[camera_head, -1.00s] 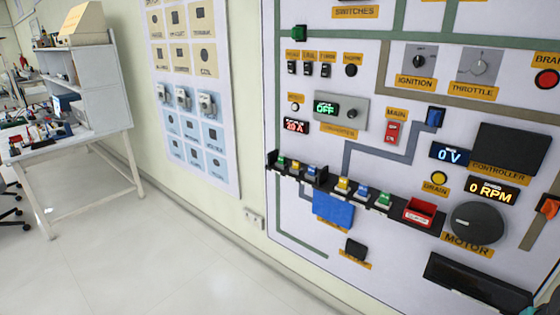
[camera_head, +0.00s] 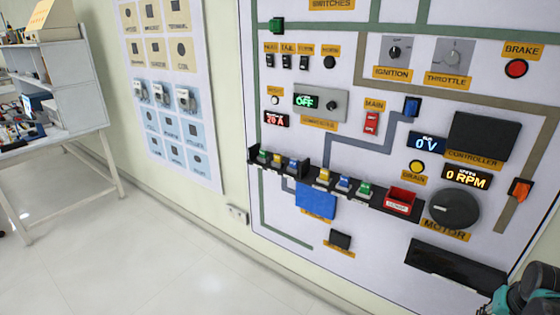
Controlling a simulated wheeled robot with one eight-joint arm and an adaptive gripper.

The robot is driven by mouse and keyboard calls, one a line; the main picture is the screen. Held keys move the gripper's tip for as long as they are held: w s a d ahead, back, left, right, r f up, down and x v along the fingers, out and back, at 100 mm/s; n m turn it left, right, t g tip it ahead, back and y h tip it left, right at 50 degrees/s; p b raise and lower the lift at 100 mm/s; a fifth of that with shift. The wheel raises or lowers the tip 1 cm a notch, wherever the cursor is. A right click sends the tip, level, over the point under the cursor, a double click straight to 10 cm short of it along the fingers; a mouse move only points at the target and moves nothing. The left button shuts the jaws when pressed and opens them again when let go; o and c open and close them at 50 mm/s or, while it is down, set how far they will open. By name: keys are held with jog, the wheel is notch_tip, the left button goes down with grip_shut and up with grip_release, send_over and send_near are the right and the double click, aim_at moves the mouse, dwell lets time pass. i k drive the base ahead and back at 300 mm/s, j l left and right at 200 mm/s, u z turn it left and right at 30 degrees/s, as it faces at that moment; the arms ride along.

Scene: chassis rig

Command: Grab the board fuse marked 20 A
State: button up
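Small coloured fuses sit along a black shelf (camera_head: 312,186) on the wall board. The left, walled part holds a green fuse (camera_head: 263,155), a yellow fuse (camera_head: 276,160) and a blue fuse (camera_head: 291,166). Further right on the shelf stand another yellow fuse (camera_head: 324,177), blue fuse (camera_head: 343,184) and green fuse (camera_head: 365,190). Their markings are too small to read. A red-lit display (camera_head: 276,120) above the left fuses reads 20 A. Part of my dark and teal arm end (camera_head: 525,296) shows at the bottom right corner, well away from the fuses; its fingers cannot be made out.
A red bin (camera_head: 401,199) sits at the shelf's right end. A motor disc (camera_head: 454,208), a black panel (camera_head: 455,266) and an orange lever (camera_head: 520,189) are right of it. A white workbench (camera_head: 62,145) stands far left. The floor in front is clear.

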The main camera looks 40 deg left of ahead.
aim_at(278, 158)
jog(key=i+j, duration=0.2)
jog(key=i+j+u, duration=0.15)
jog(key=u, duration=0.3)
jog(key=i+j+u, duration=0.15)
jog(key=u, duration=0.35)
jog(key=i+l, duration=0.05)
